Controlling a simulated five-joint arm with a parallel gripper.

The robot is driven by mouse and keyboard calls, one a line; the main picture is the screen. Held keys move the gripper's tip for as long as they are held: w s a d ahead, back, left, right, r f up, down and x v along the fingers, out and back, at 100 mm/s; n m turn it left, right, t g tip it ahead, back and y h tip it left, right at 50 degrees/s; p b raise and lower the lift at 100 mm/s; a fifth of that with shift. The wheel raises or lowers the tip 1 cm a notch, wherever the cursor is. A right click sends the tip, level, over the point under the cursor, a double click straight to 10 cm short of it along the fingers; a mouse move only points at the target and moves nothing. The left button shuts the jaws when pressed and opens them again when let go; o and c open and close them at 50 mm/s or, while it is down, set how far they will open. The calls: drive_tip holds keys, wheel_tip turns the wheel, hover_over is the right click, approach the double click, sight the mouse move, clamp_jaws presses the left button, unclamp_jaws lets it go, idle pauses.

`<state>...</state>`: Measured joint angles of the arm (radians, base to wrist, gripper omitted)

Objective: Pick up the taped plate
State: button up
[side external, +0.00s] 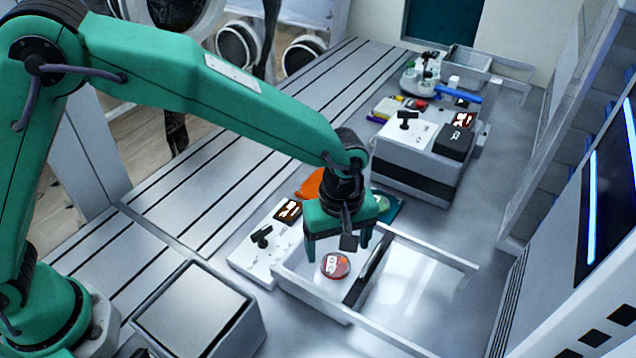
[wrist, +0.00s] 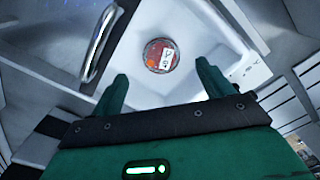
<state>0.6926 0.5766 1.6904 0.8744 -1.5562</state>
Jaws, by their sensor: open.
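The taped plate (side external: 335,265) is a small round red dish with a white label. It lies flat in the left part of an open white tray (side external: 310,294), beside a dark divider (side external: 367,274). In the wrist view the taped plate (wrist: 162,55) shows whole, just beyond the fingertips and roughly centred between them. My gripper (side external: 338,246) points down over the tray, open and empty, with the plate below it. In the wrist view both green fingers of my gripper (wrist: 161,72) are spread apart and appear clear of the plate.
A white block with a black knob (side external: 262,237) adjoins the tray on the left. An orange disc (side external: 311,184) and a teal item (side external: 388,206) lie behind my gripper. A grey instrument box (side external: 425,160) stands farther back.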

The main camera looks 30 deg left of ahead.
sight(335, 263)
drive_tip(key=shift+f, duration=0.1)
drive_tip(key=shift+a+f, duration=0.2)
drive_tip(key=shift+f, duration=2.3)
drive_tip(key=shift+c, duration=0.2)
drive_tip(key=c, duration=1.1)
drive_tip(key=shift+r, duration=0.1)
drive_tip(key=shift+r, duration=0.9)
wheel_tip(335, 263, up, 2)
drive_tip(key=shift+r, duration=0.2)
drive_tip(key=s+d+r, duration=0.4)
drive_tip(key=s+r, duration=0.2)
drive_tip(key=s, duration=0.5)
drive_tip(key=shift+r, duration=0.35)
